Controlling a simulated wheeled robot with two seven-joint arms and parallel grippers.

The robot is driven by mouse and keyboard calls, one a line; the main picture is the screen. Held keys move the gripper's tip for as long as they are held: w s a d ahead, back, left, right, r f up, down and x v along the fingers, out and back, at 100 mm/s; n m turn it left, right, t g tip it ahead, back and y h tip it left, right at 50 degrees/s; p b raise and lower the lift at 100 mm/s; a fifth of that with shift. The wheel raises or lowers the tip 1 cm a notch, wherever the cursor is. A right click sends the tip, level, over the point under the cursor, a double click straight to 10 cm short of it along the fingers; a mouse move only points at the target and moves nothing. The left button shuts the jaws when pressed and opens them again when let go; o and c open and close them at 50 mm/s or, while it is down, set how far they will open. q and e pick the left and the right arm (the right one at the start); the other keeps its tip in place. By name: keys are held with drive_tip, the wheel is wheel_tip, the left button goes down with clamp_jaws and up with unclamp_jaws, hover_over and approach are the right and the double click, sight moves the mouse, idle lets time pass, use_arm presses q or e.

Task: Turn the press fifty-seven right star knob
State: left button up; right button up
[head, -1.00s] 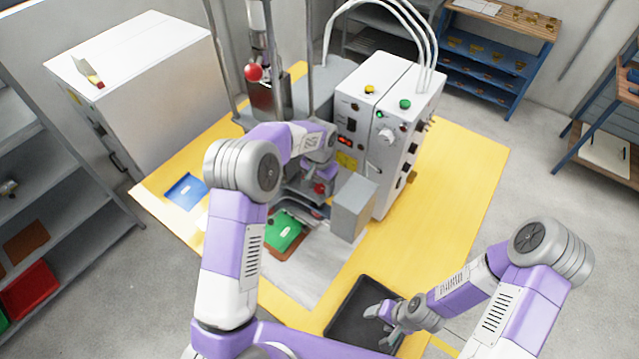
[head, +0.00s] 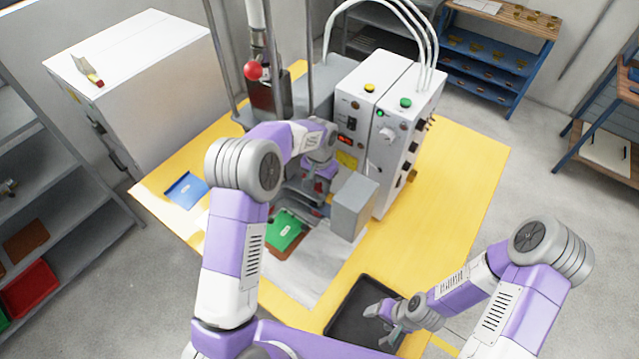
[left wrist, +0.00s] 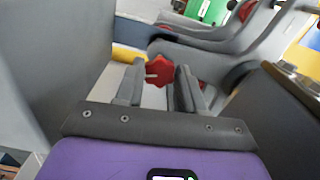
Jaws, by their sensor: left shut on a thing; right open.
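The red star knob (left wrist: 158,72) shows between the fingertips of my left gripper (left wrist: 160,72) in the left wrist view, low on the grey press. The fingers are shut on it and hide part of its sides. In the head view my left gripper (head: 320,182) reaches into the press beside the grey box, and the knob is mostly hidden there. A second red part (left wrist: 246,10) shows at the top of the left wrist view. My right gripper (head: 384,322) is open and empty above the black tray.
The white control box (head: 365,125) stands right of my left gripper, and a grey box (head: 354,208) is close beside it. A green piece (head: 285,231) lies in the press. The black tray (head: 345,322) is at the table's front. The yellow table (head: 460,175) is clear at right.

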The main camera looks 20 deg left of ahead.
use_arm(q)
drive_tip(key=n+b, duration=0.1)
drive_tip(key=n, duration=0.1)
drive_tip(key=shift+n, duration=0.4)
drive_tip(key=n, duration=0.3)
drive_tip(key=shift+d+n+b, duration=0.1)
drive_tip(key=shift+n+b, duration=0.2)
drive_tip(key=n, duration=0.3)
drive_tip(key=shift+w+n, duration=0.1)
drive_tip(key=shift+n, duration=2.4)
drive_tip(key=o, duration=1)
drive_tip(key=shift+r, duration=0.1)
